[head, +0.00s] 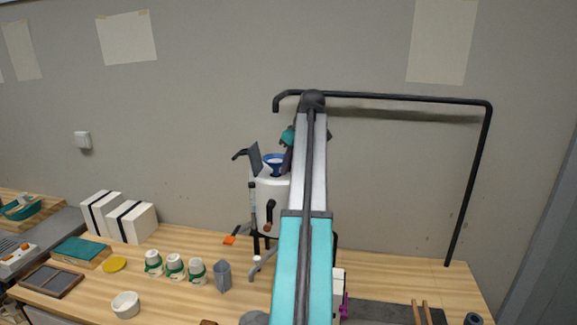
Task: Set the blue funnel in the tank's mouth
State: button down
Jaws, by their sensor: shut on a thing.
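The blue funnel (273,158) has a blue rim and a pale inside. It is at the top of the white tank (270,198), over its mouth. From this view I cannot tell whether it is seated in the mouth or held just above it. My gripper (286,164) reaches down from the arm's far end to the funnel's right side and is shut on it. The fingertips are small and partly hidden by my arm, which also hides the tank's right side. A dark grey flap, seemingly the lid (256,158), stands tilted up at the tank's left.
A black pipe (400,97) runs above and right of the tank. An orange-tipped tool (230,240) is beside the tank.

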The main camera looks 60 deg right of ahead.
aim_at(287, 180)
jog(key=shift+f+b, duration=0.3)
jog(key=shift+f, duration=0.7)
dwell(0.8)
jog(key=shift+s+a+f+b, duration=0.1)
jog(key=shift+a+f+b, duration=0.15)
jog(key=shift+f, duration=0.25)
jog(key=shift+s+a+f+b, duration=0.1)
jog(key=shift+a+f+b, duration=0.1)
jog(key=shift+f, duration=0.3)
dwell(1.0)
jog(key=c, duration=1.7)
grip_release()
jog(key=shift+o, duration=0.2)
jog(key=shift+s+d+r+b, duration=0.15)
jog(key=shift+d+r+b, duration=0.05)
jog(key=shift+r+b, duration=0.4)
jog(key=b+v, duration=0.4)
jog(key=v, duration=1)
jog(key=shift+r, duration=0.3)
